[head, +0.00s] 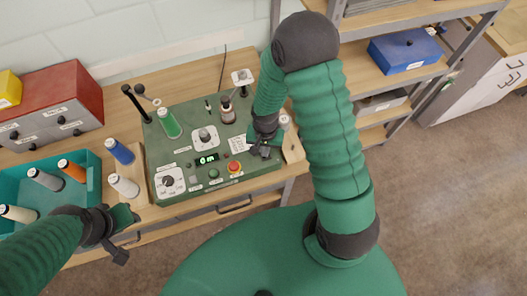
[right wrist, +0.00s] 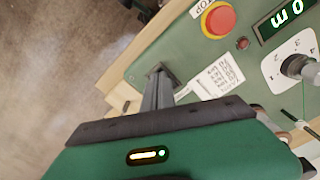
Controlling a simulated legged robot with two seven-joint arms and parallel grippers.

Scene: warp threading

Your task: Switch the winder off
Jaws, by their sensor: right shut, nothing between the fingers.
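The winder is a green box with a sloping control panel (head: 217,183) on the wooden bench. Its lit green display (head: 207,160) also shows in the right wrist view (right wrist: 285,18). A red stop button on a yellow base (head: 234,167) sits at the panel's lower right; it also shows in the right wrist view (right wrist: 219,20). My right gripper (head: 262,152) is shut and empty, over the panel's right end beside a printed label (right wrist: 218,83). Its fingertips (right wrist: 159,76) hide what lies directly under them. My left gripper (head: 121,238) is near the bench's front edge, away from the winder; its jaw gap is unclear.
White dials (head: 169,182) and knobs (head: 204,136) crowd the panel. Spools, including a green one (head: 169,123) and a blue one (head: 119,151), stand around it. A teal tray (head: 92,188) holds more spools at left. A red drawer box (head: 52,103) stands behind it.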

